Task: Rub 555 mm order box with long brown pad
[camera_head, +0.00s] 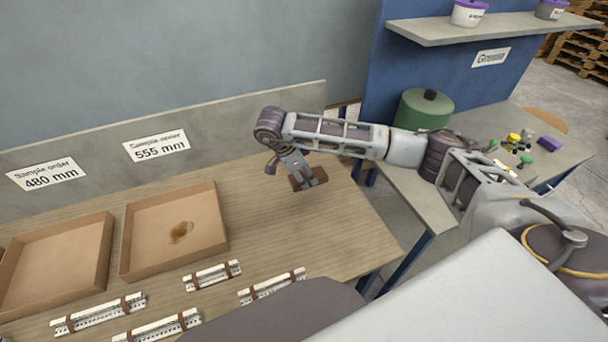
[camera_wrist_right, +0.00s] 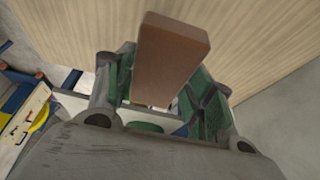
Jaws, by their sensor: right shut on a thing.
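My right gripper (camera_head: 301,180) is shut on a long brown pad (camera_head: 313,178) over the right part of the wooden table. In the right wrist view the pad (camera_wrist_right: 172,62) is a plain brown block between the green-padded fingers (camera_wrist_right: 165,95). I cannot tell whether the pad touches the table. The 555 mm order box (camera_head: 205,258) is an open cardboard tray to the left of the gripper, under the sign "Sample order 555 mm" (camera_head: 156,146). An amber, see-through blotch or loop (camera_head: 180,232) lies in it. My left gripper is not in view.
A second open box (camera_head: 105,265) stands at the left under the 480 mm sign (camera_head: 46,174). Several white strips with brown bands (camera_head: 212,275) lie along the front. Bare tabletop (camera_head: 260,225) lies between box and gripper. A green canister (camera_head: 424,108) stands on the right-hand table.

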